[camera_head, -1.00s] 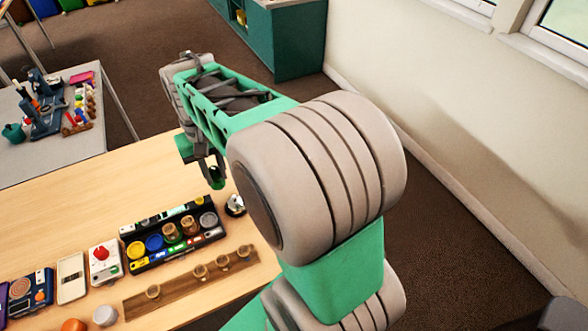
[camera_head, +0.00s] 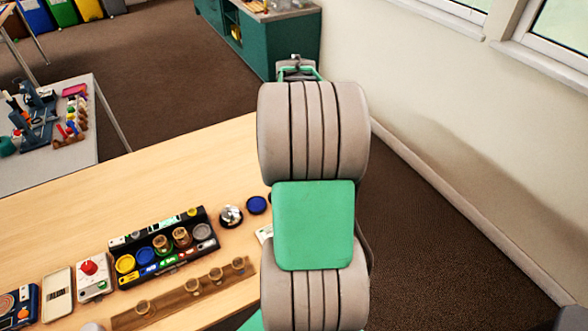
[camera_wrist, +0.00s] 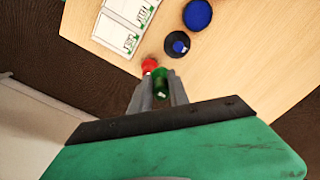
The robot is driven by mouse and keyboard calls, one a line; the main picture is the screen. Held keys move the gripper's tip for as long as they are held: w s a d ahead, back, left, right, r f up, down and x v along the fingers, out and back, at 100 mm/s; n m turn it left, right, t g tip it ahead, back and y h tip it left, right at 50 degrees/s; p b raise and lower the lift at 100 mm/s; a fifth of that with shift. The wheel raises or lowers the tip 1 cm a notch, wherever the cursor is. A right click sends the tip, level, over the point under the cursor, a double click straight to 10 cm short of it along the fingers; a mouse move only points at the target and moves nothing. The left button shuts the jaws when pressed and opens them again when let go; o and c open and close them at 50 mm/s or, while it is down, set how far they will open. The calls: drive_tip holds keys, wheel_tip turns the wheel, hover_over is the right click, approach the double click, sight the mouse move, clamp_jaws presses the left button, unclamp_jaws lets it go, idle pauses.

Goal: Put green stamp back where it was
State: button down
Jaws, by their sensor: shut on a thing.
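In the wrist view my gripper (camera_wrist: 158,92) is shut on the green stamp (camera_wrist: 161,80), which sits between the two fingertips. The stamp is held near a corner of the wooden table (camera_wrist: 235,65). A small red thing (camera_wrist: 149,65) shows just beyond the fingertips; I cannot tell whether the stamp touches it. In the head view the gripper and the green stamp are hidden behind my arm. A wooden strip (camera_head: 172,303) with several brown-topped stamps lies at the table's front.
A black tray (camera_head: 207,229) of coloured pads and stamps stands behind the strip. A silver bell (camera_head: 230,216) and a blue round pad (camera_head: 257,205) are to its right. White cards (camera_wrist: 125,20) and a dark disc with a blue top (camera_wrist: 177,46) lie near the gripper. The table's back is clear.

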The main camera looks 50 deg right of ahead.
drive_tip(key=w+d+f, duration=0.1)
drive_tip(key=f, duration=0.1)
drive_tip(key=w+d+f, duration=0.1)
drive_tip(key=f, duration=0.1)
drive_tip(key=w+d+f, duration=0.1)
drive_tip(key=shift+w+d+f, duration=0.25)
drive_tip(key=shift+w+f, duration=0.1)
drive_tip(key=shift+f, duration=0.05)
drive_tip(key=shift+w+d+f+p, duration=0.1)
drive_tip(key=shift+f+p, duration=0.2)
drive_tip(key=shift+f, duration=1.4)
drive_tip(key=shift+f, duration=0.1)
drive_tip(key=c, duration=1.3)
unclamp_jaws()
drive_tip(key=shift+o, duration=0.2)
